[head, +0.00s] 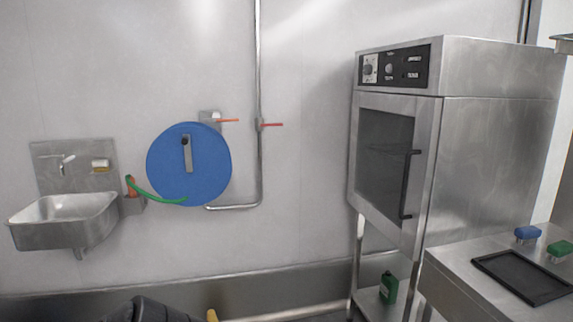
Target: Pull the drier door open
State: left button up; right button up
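The drier (490,150) is a tall steel cabinet on legs at the right of the head view. Its door (427,135) has a steel frame around a dark glass window (383,150) and looks closed. A black vertical bar handle (406,185) is on the right side of the door. No gripper can be made out in the head view, and nothing touches the handle.
A steel table (455,275) with a black tray (520,277) stands at the right, in front of the drier. A blue hose reel (205,165) and a sink (65,220) are on the wall at left. A dark shape (150,310) at the bottom edge is unclear.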

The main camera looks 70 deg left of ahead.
aim_at(407, 238)
jog(key=u, duration=2)
jog(key=k, duration=0.3)
jog(key=z, duration=0.45)
jog(key=i, duration=1.15)
jog(key=u, duration=0.65)
